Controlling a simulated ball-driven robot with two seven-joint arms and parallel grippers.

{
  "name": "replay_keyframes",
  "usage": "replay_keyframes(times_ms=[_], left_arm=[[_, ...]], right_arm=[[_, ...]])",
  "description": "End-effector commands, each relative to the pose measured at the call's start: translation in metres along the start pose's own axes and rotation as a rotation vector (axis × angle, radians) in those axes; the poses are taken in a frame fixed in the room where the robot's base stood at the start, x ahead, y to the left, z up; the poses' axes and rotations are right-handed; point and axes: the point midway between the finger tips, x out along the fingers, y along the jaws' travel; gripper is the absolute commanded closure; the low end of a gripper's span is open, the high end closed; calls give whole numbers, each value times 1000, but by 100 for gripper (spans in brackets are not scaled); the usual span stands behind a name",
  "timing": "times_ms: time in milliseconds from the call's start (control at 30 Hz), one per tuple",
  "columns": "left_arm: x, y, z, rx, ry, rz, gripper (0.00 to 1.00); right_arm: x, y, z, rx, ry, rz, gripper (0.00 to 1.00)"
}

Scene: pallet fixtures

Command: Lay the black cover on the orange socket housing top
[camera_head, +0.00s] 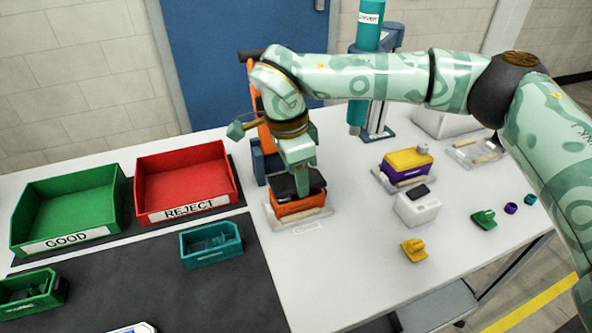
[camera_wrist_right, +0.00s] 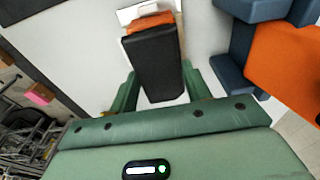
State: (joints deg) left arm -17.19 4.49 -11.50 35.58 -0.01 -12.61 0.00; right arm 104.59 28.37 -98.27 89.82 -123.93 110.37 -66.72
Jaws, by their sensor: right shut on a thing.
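My right gripper (camera_head: 300,172) comes down from above over the orange socket housing (camera_head: 298,208). It is shut on the black cover (camera_head: 282,186), which shows between its green fingers in the right wrist view (camera_wrist_right: 157,65). The cover is over the housing's top and hides most of it; I cannot tell whether they touch. The housing sits on a pale pallet fixture (camera_head: 318,214) on the white table. In the right wrist view an orange edge of the housing (camera_wrist_right: 147,23) shows past the cover's far end. My left gripper is not in view.
An orange and dark blue stand (camera_head: 262,165) is close behind the housing. Green GOOD (camera_head: 68,237) and red REJECT (camera_head: 185,213) bins stand left. A yellow-topped purple housing (camera_head: 406,162) and a white block (camera_head: 417,212) are right. The white table in front of the housing is clear.

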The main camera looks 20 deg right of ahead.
Motion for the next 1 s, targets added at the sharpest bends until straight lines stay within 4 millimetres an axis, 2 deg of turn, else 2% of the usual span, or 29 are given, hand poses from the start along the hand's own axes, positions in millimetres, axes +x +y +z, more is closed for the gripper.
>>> replay_keyframes(times_ms=[1000], left_arm=[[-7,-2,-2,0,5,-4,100]], right_arm=[[1,0,0,0,-1,1,74]])
